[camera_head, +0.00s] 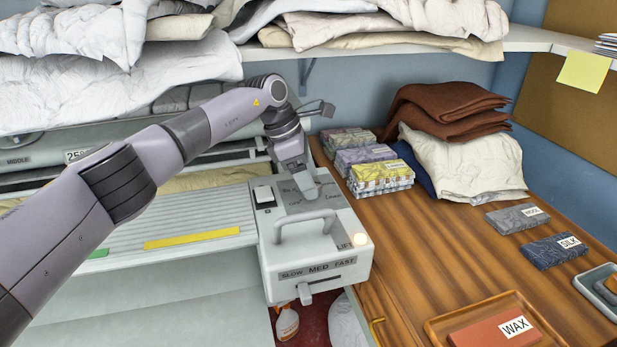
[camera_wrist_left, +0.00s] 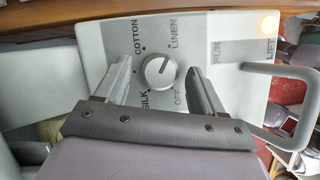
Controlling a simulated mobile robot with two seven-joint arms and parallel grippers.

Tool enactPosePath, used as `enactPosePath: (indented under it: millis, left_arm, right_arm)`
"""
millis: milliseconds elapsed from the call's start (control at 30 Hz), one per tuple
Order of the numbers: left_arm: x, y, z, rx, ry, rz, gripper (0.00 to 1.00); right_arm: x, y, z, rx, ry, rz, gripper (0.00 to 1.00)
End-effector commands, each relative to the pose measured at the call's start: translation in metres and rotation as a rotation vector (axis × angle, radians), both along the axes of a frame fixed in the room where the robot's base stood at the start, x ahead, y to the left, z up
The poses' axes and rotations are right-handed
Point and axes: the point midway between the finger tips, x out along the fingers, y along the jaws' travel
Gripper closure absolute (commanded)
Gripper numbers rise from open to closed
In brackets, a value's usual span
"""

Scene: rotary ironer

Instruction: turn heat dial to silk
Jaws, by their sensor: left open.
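The heat dial (camera_wrist_left: 160,73) is a round grey knob on the ironer's pale control box (camera_head: 318,262). Around it I read COTTON, LINEN, SILK (camera_wrist_left: 144,103) and OFF. A pale mark shows on the knob, but I cannot tell surely which label it indicates. My left gripper (camera_head: 301,192) comes down over the top of the box and hides the dial in the head view. In the left wrist view its two fingers (camera_wrist_left: 157,67) are open, one on each side of the dial, with gaps visible. My right gripper is not in view.
A grey loop handle (camera_head: 305,222) stands on the box near the gripper. A lit round lamp (camera_head: 361,240) sits by LIFT. A speed lever (camera_head: 305,292) is on the front. Boxed cloths (camera_head: 380,176) and a wax tray (camera_head: 436,328) lie on the wooden table.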

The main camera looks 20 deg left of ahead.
Motion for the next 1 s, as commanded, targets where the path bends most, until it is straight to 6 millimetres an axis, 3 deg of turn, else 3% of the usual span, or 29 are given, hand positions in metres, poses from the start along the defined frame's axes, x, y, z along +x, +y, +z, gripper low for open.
enactPosePath:
  millis: [167,600,800,1000]
  left_arm:
    - [-0.005,0.018,0.007,0.0,-0.001,0.004,0.31]
    - [-0.033,0.097,0.007,0.001,0.001,0.003,0.31]
    - [-0.04,0.114,0.007,0.0,-0.001,0.001,0.31]
    - [-0.041,0.117,0.008,0.0,-0.001,0.0,0.31]
  right_arm:
    - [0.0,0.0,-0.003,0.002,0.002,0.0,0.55]
    - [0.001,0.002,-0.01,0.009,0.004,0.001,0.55]
    - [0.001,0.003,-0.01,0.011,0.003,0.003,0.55]
    - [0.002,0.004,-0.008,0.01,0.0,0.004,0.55]
